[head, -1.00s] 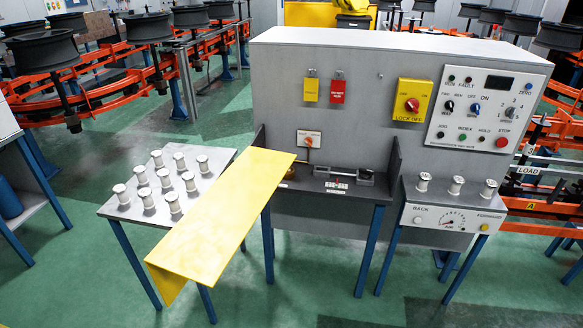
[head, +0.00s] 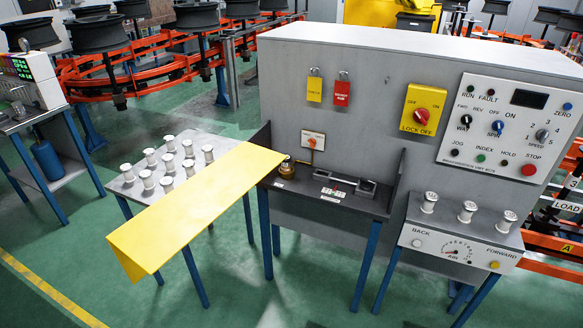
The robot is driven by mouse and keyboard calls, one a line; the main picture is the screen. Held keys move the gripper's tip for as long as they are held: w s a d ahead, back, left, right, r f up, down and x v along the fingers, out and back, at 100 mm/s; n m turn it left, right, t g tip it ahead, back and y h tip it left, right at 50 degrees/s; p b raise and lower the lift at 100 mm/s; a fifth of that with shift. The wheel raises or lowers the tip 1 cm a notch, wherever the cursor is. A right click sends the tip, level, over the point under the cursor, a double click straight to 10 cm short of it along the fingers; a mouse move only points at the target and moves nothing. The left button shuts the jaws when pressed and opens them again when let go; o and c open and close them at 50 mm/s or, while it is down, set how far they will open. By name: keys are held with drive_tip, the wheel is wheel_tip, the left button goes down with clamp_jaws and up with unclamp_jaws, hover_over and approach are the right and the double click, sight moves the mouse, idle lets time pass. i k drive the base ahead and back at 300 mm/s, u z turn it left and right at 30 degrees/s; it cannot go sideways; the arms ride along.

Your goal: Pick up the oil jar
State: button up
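A small brass-coloured, jar-like object (head: 287,166) stands at the left end of the dark recessed shelf (head: 335,210) of the grey machine. It looks like the oil jar, but it is too small to be sure. The yellow sloping panel (head: 195,215) is just left of it and in front. My gripper is not in view.
Several white spools (head: 188,168) stand on the grey table at left, and three more (head: 467,212) on the right-hand control shelf. A side bench (head: 25,118) with a monitor is at far left, a blue cylinder (head: 47,160) below. Green floor is clear in front.

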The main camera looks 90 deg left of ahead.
sight(286, 165)
drive_tip(key=z, duration=0.05)
drive_tip(key=i, duration=1.65)
drive_tip(key=u, duration=0.4)
drive_tip(key=k, duration=0.15)
drive_tip(key=u, duration=3)
